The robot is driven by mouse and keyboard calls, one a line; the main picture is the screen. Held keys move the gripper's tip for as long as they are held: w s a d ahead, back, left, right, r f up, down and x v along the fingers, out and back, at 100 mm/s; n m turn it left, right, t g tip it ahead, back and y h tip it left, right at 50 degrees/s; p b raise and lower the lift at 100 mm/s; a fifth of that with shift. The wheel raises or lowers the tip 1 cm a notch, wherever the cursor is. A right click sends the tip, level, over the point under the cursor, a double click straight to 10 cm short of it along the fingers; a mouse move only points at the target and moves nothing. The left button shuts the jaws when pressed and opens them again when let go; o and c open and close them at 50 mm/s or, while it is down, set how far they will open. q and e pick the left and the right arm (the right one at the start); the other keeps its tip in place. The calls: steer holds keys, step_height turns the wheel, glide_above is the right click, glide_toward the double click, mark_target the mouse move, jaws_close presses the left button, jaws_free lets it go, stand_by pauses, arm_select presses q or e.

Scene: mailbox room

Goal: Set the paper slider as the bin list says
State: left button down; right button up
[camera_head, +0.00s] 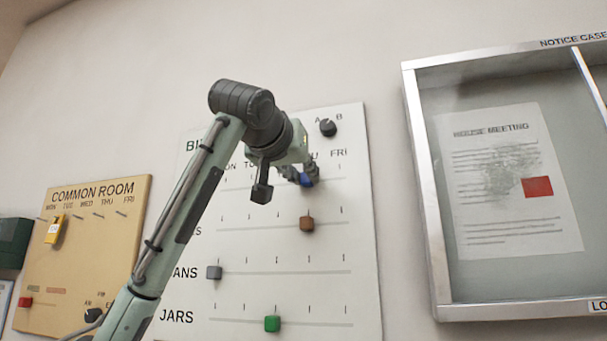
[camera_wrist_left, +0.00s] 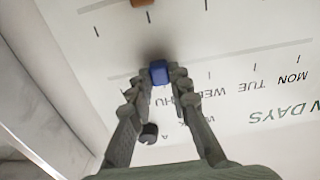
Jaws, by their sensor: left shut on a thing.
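The white bin-days board (camera_head: 365,235) has slider rows under day labels. The top row's blue slider (camera_head: 306,180) sits near the THU column, left of FRI. It also shows in the wrist view (camera_wrist_left: 159,72), close to the THU label. My left gripper (camera_head: 299,174) is shut on it, and the fingers show on both sides of it in the wrist view (camera_wrist_left: 160,76). My left arm hides most of the row names, so I cannot read which is paper. No sheet that I can read as the bin list shows. My right gripper is out of view.
Lower rows hold a brown slider (camera_head: 307,223), a grey slider (camera_head: 214,272) and a green slider (camera_head: 272,323). A black A/B knob (camera_head: 328,128) is at the board's top right. The COMMON ROOM board (camera_head: 135,225) is at left, the metal-framed notice case (camera_head: 425,190) at right.

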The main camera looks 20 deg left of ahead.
arm_select(q)
steer(key=shift+a+r, duration=0.1)
steer(key=c, duration=1.4)
jaws_free()
steer(key=s, duration=1.2)
steer(key=shift+a, duration=0.2)
